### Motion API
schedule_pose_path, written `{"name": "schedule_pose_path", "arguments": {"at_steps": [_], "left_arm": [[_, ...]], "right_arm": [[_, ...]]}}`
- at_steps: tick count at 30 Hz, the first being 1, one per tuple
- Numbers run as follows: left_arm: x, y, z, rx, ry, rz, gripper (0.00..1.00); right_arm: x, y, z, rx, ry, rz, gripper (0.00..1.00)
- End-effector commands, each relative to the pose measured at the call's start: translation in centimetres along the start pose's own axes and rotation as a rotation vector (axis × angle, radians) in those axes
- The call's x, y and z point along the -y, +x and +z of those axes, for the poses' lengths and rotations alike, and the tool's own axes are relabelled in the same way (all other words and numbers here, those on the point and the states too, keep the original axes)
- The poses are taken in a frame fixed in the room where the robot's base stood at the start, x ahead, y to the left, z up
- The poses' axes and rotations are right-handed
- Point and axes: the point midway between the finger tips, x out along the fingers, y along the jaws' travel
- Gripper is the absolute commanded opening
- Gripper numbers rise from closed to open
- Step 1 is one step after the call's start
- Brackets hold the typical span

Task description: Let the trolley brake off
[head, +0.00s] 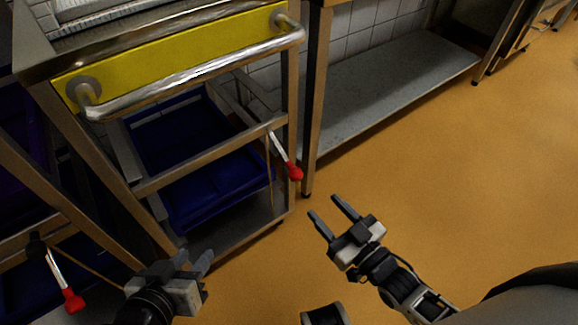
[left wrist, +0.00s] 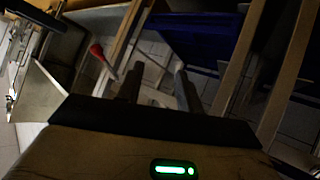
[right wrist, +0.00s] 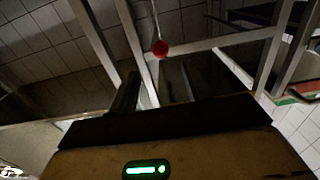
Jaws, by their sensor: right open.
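The trolley (head: 170,60) stands at the left with a yellow panel and a steel push handle (head: 200,72). Its brake lever ends in a red knob (head: 295,172) at the right post and slants down to the right. A red knob (right wrist: 160,48) also shows in the right wrist view, just beyond the fingers. My right gripper (head: 323,206) is open and empty, below and right of the lever, apart from it. My left gripper (head: 195,258) is open and empty, low in front of the trolley. The left wrist view shows a red knob (left wrist: 96,50) left of its fingers.
A second rack at the far left has its own red-knobbed lever (head: 73,300). A blue crate (head: 200,180) sits on the trolley's lower level. A steel table with a low shelf (head: 390,85) stands right of the trolley. The orange floor (head: 480,170) at right is clear.

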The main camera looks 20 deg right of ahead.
Motion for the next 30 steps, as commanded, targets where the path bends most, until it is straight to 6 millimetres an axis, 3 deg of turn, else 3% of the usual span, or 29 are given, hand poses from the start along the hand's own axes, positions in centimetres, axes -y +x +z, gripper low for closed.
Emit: {"name": "schedule_pose_path", "arguments": {"at_steps": [9, 15, 21, 30], "left_arm": [[-0.4, 0.0, -0.5, -0.067, 0.009, 0.016, 0.36], [-0.6, -0.1, -1.1, -0.110, 0.014, 0.025, 0.36], [-0.8, -0.2, -1.6, -0.142, 0.015, 0.030, 0.36], [-1.0, -0.5, -2.0, -0.153, 0.017, 0.035, 0.36]], "right_arm": [[0.0, 7.2, 0.1, -0.005, -0.002, 0.000, 0.49], [0.0, 10.9, 0.1, -0.002, -0.002, 0.000, 0.49], [0.0, 12.9, 0.1, 0.000, -0.001, 0.000, 0.49], [0.0, 13.3, 0.0, 0.001, -0.001, -0.001, 0.49]]}}
